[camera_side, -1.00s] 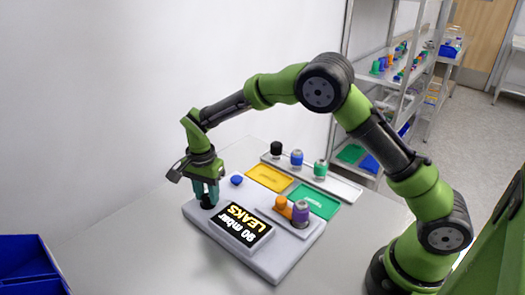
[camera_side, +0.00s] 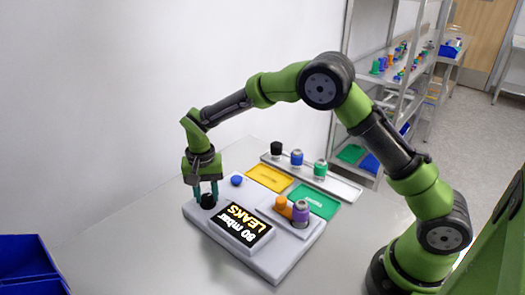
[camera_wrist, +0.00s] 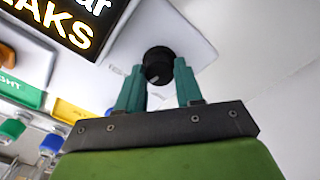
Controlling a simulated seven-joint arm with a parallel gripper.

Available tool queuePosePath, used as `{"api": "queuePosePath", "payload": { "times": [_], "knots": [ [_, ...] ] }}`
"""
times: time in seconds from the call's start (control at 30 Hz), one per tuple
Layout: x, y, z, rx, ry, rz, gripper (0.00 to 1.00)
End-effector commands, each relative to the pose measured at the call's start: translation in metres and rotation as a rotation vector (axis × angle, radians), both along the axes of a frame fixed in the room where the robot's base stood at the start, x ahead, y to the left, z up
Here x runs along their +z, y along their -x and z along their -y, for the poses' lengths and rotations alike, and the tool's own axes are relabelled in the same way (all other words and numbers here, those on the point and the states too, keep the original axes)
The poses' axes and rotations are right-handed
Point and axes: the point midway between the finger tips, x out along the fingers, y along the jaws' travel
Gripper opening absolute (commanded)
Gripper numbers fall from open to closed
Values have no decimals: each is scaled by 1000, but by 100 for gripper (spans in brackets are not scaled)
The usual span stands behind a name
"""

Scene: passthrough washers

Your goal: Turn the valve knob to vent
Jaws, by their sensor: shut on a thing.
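The black valve knob (camera_side: 208,201) stands on the left corner of the light grey test unit (camera_side: 280,262). My gripper (camera_side: 206,193) points straight down over it. In the wrist view the knob (camera_wrist: 158,57) sits between the two teal fingertips of my gripper (camera_wrist: 158,74), which are shut on its sides. A small pale mark shows on the knob's edge facing the gripper's palm. The vent label cannot be made out. The unit's display (camera_side: 243,224) reads "80 mbar LEAKS".
A blue button (camera_side: 237,180) is behind the knob. An orange clamp (camera_side: 282,203) and purple part (camera_side: 300,212) are at the unit's right. Yellow (camera_side: 268,178) and green (camera_side: 314,201) trays and a white rack (camera_side: 340,188) with fittings lie behind. A blue bin (camera_side: 30,265) is front left.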

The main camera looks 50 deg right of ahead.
Motion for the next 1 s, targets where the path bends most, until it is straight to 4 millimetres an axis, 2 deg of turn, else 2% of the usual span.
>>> {"api": "queuePosePath", "payload": {
  "times": [0.7, 1.0],
  "knots": [
    [2, 0, 0, 672, -1, 0, 5],
    [2, 0, -1, 890, -2, -1, 5]
  ]
}}
